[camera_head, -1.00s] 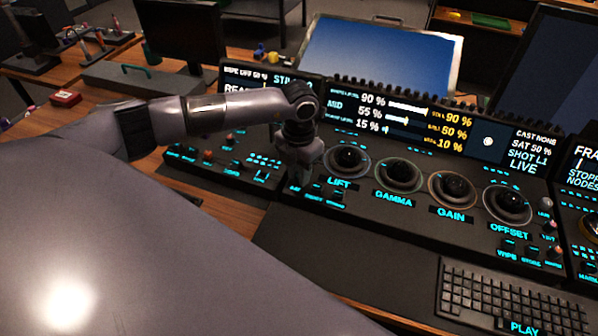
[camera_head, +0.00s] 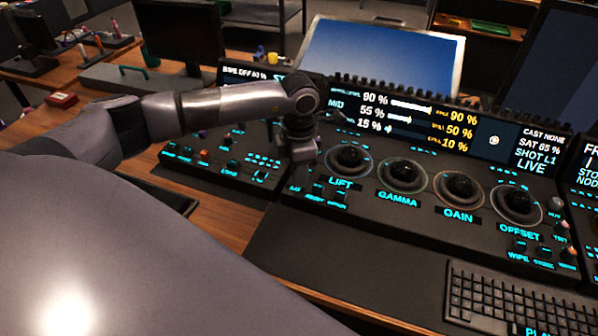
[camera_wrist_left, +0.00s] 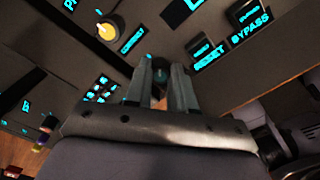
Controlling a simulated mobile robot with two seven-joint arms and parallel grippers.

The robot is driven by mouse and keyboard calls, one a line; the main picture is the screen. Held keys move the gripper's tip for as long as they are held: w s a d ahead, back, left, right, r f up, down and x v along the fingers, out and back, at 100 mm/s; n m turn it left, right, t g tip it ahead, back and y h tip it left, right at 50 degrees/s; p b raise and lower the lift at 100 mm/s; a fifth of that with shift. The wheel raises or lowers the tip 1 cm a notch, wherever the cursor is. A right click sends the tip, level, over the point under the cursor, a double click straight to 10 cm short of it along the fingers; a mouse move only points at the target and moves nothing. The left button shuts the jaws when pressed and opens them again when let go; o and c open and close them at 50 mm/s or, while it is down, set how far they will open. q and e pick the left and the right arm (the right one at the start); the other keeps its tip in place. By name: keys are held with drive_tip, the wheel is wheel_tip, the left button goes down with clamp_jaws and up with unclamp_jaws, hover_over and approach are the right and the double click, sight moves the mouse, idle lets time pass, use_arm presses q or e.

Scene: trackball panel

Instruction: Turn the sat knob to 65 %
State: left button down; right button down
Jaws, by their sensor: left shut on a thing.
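My left gripper (camera_head: 303,168) reaches down onto the left part of the trackball panel (camera_head: 340,222), left of the LIFT trackball. In the left wrist view, my left gripper (camera_wrist_left: 160,90) has its fingers close together around a small dark knob (camera_wrist_left: 160,66). Its label does not show, so I cannot read that it is the sat knob. In the head view the knob is hidden by the gripper. The panel's screen (camera_head: 440,120) reads SAT 65 % at its right end. My right gripper is not in view.
The trackballs LIFT (camera_head: 349,158), GAMMA (camera_head: 402,175), GAIN (camera_head: 459,187) and OFFSET (camera_head: 516,202) lie right of the gripper. BYPASS (camera_wrist_left: 250,25) and RESET keys are near the fingers. A yellow-topped knob (camera_wrist_left: 107,31) stands farther off. A keyboard (camera_head: 510,300) lies in front.

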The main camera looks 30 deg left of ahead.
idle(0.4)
use_arm(q)
drive_tip(key=c, duration=1.2)
unclamp_jaws()
drive_tip(key=shift+c, duration=0.2)
drive_tip(key=shift+r, duration=3.65)
